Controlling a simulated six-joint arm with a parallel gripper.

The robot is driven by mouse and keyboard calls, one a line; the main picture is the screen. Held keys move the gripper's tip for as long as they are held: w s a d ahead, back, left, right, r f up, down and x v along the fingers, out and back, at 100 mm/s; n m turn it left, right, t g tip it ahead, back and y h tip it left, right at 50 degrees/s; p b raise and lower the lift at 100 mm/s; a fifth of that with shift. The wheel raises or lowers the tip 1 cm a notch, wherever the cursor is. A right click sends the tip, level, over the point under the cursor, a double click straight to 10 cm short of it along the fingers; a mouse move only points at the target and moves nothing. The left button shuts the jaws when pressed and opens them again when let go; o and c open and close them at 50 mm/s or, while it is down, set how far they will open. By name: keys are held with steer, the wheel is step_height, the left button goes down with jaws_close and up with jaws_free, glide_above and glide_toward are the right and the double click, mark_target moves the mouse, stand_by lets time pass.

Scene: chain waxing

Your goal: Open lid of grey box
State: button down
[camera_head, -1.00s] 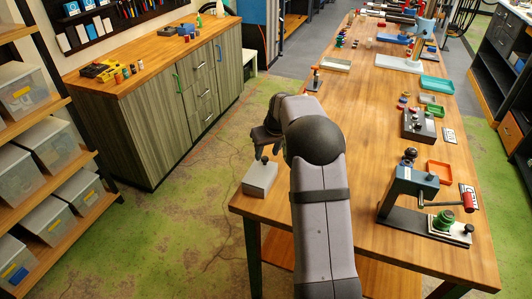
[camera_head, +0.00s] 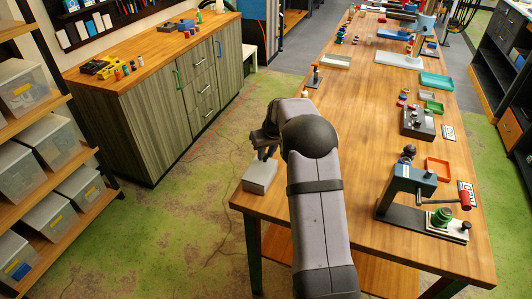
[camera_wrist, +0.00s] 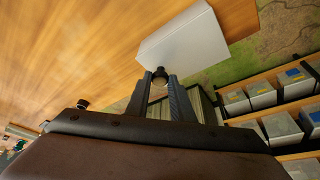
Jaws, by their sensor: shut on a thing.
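The grey box (camera_head: 259,177) stands on the wooden table's near left corner, and its lid looks closed. In the wrist view the box (camera_wrist: 183,42) shows pale grey, just beyond my fingertips. A dark round knob (camera_wrist: 160,74) on the lid sits between the tips of my two fingers. My gripper (camera_head: 266,156) is directly above the box and shut on the lid knob; it also shows in the wrist view (camera_wrist: 161,80). In the head view the fingers mostly hide the knob.
The table's left edge is close beside the box, with green floor beyond. A press with a red handle (camera_head: 467,201) stands at the right. A small black-knobbed tool (camera_head: 314,77) stands farther back on the left edge. The table middle is clear.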

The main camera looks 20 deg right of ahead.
steer(key=shift+w+d+p, duration=0.55)
steer(key=shift+w+d, duration=1.15)
steer(key=c, duration=1.5)
jaws_free()
steer(key=shift+c, duration=0.2)
steer(key=shift+r, duration=0.1)
steer(key=b+v, duration=0.3)
steer(key=v, duration=0.4)
steer(key=shift+s, duration=0.15)
